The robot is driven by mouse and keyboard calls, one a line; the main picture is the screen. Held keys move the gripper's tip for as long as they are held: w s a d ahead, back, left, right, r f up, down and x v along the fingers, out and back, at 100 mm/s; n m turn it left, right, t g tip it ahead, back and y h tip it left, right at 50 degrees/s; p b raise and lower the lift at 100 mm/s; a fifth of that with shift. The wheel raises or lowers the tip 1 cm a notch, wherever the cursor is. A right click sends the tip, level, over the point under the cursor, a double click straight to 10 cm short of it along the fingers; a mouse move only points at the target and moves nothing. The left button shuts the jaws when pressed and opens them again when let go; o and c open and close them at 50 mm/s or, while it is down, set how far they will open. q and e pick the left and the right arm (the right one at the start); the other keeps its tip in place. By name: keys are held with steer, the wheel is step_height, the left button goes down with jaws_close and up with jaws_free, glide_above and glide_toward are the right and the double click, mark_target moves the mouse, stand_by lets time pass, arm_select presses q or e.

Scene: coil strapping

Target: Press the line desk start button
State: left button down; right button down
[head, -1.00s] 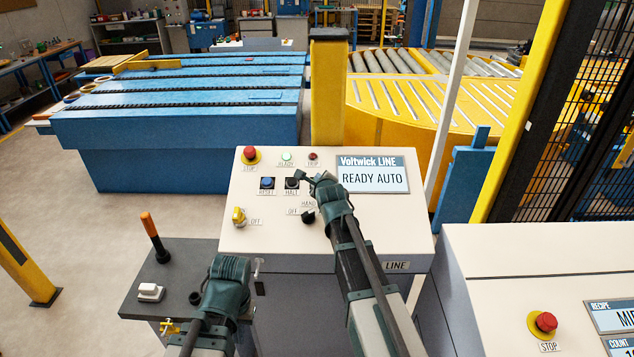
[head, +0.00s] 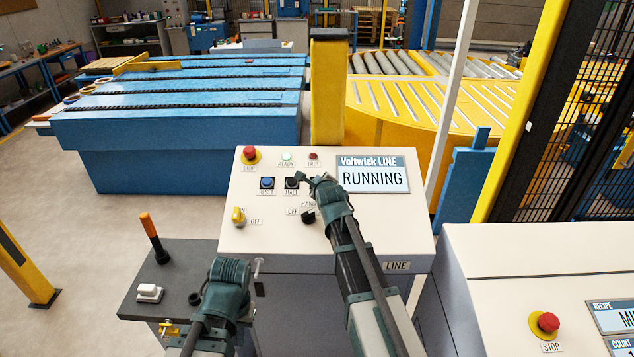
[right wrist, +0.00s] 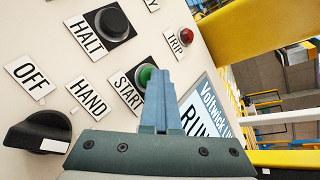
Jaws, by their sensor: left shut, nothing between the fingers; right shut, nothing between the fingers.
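The line desk (head: 290,235) is a pale sloped panel in the middle of the head view. Its green START button (right wrist: 146,74) shows in the right wrist view, partly covered by my right gripper (right wrist: 158,78). The shut fingertips are at the button and appear to touch it. In the head view my right gripper (head: 309,182) hides the button. The desk display (head: 372,179) reads RUNNING. My left gripper (head: 230,268) is low, in front of the desk and beside the grey side table, shut and apart from the buttons.
Close to START are the black HALT button (head: 292,183), the blue RESET button (head: 267,183) and a black selector (right wrist: 40,137). A red STOP button (head: 249,153) is at the panel's top left. A second desk (head: 520,260) stands at right.

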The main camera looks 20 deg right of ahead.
steer(key=shift+s+r+p, duration=0.3)
steer(key=shift+r+p, duration=0.5)
steer(key=shift+p, duration=0.1)
steer(key=r+p, duration=0.1)
steer(key=s+r+p, duration=0.1)
steer(key=r+p, duration=0.2)
steer(key=shift+s+a+r+p, duration=0.3)
steer(key=shift+s+a+r, duration=0.05)
steer(key=shift+s, duration=0.05)
stand_by(0.5)
